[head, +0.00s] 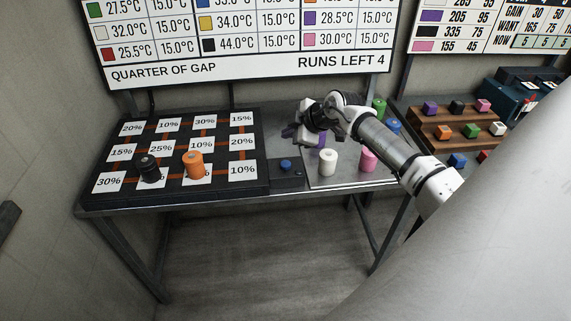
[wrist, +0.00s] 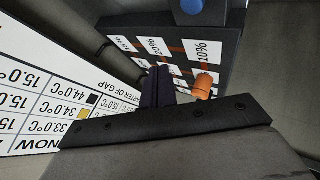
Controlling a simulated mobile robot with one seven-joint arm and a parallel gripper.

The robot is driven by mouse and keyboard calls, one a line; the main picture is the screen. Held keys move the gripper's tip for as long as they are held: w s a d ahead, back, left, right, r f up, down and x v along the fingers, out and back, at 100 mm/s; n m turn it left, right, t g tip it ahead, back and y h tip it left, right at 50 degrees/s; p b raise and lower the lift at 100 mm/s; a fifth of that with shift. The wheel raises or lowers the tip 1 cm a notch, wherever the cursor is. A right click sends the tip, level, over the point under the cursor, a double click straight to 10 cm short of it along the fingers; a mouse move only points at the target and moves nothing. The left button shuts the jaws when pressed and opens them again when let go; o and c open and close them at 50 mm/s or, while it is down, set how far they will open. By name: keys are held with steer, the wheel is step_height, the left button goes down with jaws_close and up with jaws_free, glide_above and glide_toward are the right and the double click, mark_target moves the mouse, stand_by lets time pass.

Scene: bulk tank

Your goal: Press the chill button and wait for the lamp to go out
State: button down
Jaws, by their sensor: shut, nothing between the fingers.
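The chill button is likely the blue round button (head: 286,164) on a small dark box (head: 287,178) between the percent board and the grey plate. A blue round top also shows at the top edge of the wrist view (wrist: 192,6). I cannot make out a lamp or whether one is lit. My gripper (head: 291,132) is above the back of the table, behind and above the button, apart from it. Its dark fingers (wrist: 158,84) are shut and empty.
A black cylinder (head: 148,168) and an orange cylinder (head: 193,164) stand on the percent board (head: 262,150). White (head: 327,162), pink (head: 368,160), purple, green and blue cylinders stand right of the button. A sign (head: 240,70) rises behind; a wooden rack (head: 440,118) stands right.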

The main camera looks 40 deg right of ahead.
mark_target(289, 165)
steer(key=shift+f+b, duration=2.05)
steer(key=shift+f, duration=1.95)
steer(key=shift+f, duration=0.4)
steer(key=shift+f+b, duration=0.4)
steer(key=shift+f, duration=0.15)
steer(key=shift+r, duration=0.1)
steer(key=shift+r+p, duration=0.7)
steer(key=shift+r, duration=0.2)
steer(key=shift+r+p, duration=1.65)
steer(key=shift+r, duration=0.9)
